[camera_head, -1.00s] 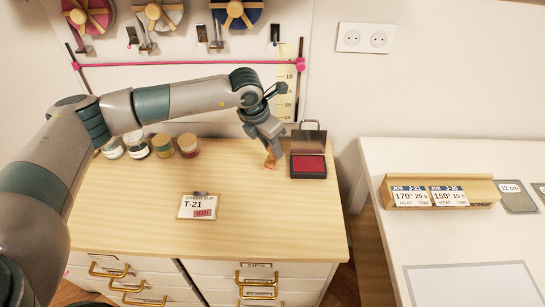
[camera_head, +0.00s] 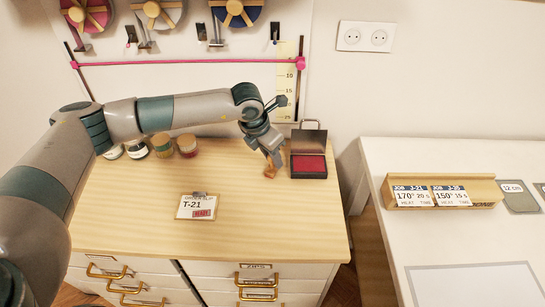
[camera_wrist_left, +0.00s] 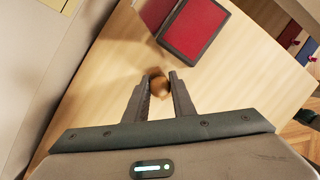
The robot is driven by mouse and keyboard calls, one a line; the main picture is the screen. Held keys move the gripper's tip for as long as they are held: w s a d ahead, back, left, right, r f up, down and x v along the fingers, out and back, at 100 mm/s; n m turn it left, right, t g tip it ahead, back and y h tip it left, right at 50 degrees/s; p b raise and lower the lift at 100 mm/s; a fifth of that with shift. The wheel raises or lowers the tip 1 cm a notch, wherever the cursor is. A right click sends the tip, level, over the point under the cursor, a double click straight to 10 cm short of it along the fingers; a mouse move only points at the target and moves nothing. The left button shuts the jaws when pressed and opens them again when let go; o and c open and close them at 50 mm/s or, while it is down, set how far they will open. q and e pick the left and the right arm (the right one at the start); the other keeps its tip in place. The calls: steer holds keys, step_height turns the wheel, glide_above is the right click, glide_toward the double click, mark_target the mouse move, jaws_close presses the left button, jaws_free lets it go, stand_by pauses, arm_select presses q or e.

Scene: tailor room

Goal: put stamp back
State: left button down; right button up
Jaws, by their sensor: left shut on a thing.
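A small wooden stamp (camera_head: 270,171) is at the tips of my left gripper (camera_head: 271,161), just left of the ink pad. In the left wrist view the stamp's round brown top (camera_wrist_left: 159,86) shows between the two fingers of my left gripper (camera_wrist_left: 160,90), which are shut on it. The stamp is upright, at or close to the wooden top; I cannot tell whether it touches. The red ink pad (camera_head: 308,166) lies in its open dark case, and it also shows in the left wrist view (camera_wrist_left: 194,27). My right gripper is not in view.
An order slip clipboard (camera_head: 197,206) marked T-21 with a red mark lies on the cabinet top (camera_head: 270,225). Several jars (camera_head: 162,145) stand at the back left. A white table (camera_head: 420,240) with job cards (camera_head: 433,194) is at the right.

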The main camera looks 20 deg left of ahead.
mark_target(266, 170)
arm_select(q)
steer(key=c, duration=1.5)
jaws_free()
steer(key=shift+r, duration=0.2)
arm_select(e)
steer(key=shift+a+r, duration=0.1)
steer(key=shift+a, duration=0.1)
arm_select(q)
steer(key=shift+a+r, duration=0.15)
steer(key=shift+r, duration=0.15)
steer(key=shift+b+v, duration=1.45)
steer(key=shift+v, duration=4.15)
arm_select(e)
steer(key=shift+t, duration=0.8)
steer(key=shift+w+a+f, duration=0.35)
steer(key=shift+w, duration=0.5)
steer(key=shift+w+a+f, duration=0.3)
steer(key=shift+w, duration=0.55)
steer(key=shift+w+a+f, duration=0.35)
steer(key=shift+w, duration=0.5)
